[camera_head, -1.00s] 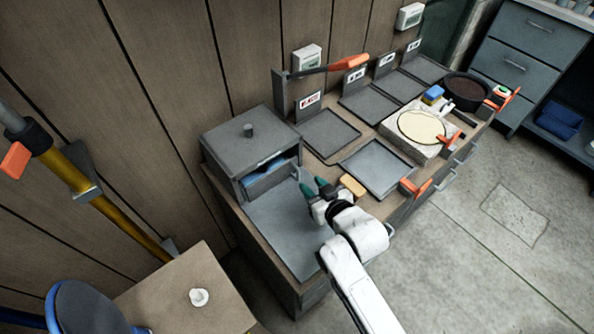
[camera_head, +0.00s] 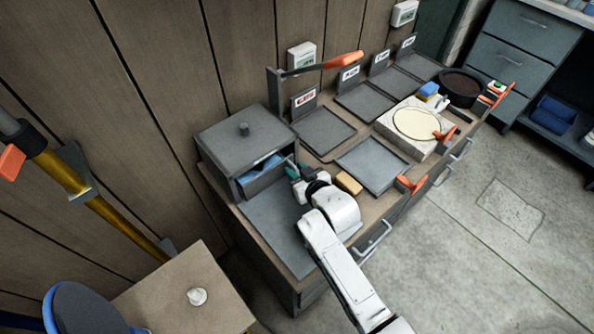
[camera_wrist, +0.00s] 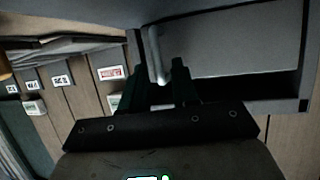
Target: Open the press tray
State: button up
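The press is a grey box (camera_head: 245,140) with a knob on its lid, at the left end of the counter. Its front has a recess with something blue (camera_head: 262,165) inside. A grey front panel (camera_wrist: 225,40) fills much of the wrist view, with a pale bar handle (camera_wrist: 156,55) near its edge. My gripper (camera_head: 293,170) is at the right side of the press front. In the wrist view its two dark fingers (camera_wrist: 160,80) are apart, with the handle's lower end showing between them. I cannot tell whether they touch it.
A flat grey plate (camera_head: 285,235) lies in front of the press. A tan block (camera_head: 349,184) and a grey tray (camera_head: 373,165) are just right of my gripper. An orange-handled lever (camera_head: 342,60) stands behind. Wall signs show in the wrist view (camera_wrist: 110,73).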

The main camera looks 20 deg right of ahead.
grip_shut()
dwell(0.3)
jog(key=shift+d, duration=0.1)
